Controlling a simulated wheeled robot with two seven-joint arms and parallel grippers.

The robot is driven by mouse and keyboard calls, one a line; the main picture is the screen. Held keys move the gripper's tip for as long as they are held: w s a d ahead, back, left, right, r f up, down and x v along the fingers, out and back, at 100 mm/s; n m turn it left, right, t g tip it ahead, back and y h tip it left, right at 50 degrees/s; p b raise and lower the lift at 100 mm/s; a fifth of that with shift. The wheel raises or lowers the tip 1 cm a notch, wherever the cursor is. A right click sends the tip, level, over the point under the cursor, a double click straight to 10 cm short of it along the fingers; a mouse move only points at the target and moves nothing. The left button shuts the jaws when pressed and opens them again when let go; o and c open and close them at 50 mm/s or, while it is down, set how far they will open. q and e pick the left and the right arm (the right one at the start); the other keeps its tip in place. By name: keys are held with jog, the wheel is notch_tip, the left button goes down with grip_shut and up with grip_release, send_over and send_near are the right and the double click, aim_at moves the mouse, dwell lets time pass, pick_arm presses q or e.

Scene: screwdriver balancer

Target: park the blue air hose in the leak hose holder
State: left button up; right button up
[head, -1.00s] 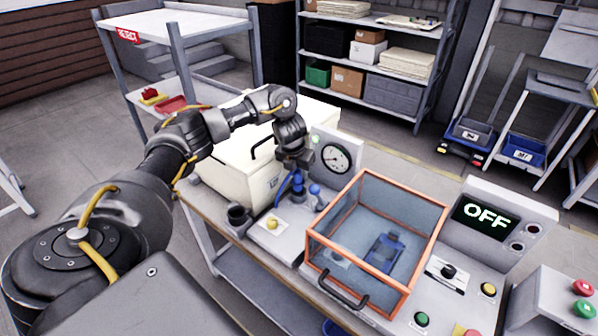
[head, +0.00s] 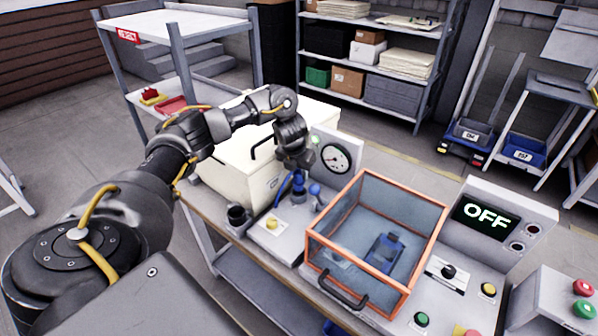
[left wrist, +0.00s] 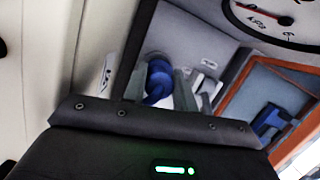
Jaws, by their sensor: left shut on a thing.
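My left gripper (head: 297,170) points down over the grey fixture beside the gauge and is shut on the blue air hose (head: 298,185). In the left wrist view, the blue hose end (left wrist: 158,80) shows between the fingers (left wrist: 160,88). A blue fitting (head: 315,191) stands on the fixture just right of the hose. A dark round cup (head: 238,215), which looks like the hose holder, stands at the left end of the fixture, apart from the hose. Whether the hose touches the fixture is hidden. My right gripper is not in view.
The round gauge (head: 336,158) stands close behind my gripper. An orange-framed clear box (head: 375,240) is to the right, with a blue part inside. A cream case (head: 225,170) stands behind left. A yellow button (head: 271,223) sits between cup and hose.

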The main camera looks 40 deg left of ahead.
aim_at(299, 180)
pick_arm(q)
jog(key=shift+f, duration=0.25)
jog(key=shift+f+b, duration=0.35)
jog(key=shift+f+b, duration=0.9)
jog(key=shift+f, duration=0.45)
jog(key=o, duration=1.1)
jog(key=p+v, duration=0.3)
jog(key=v, duration=0.7)
jog(key=shift+r, duration=0.4)
jog(key=shift+d, duration=0.15)
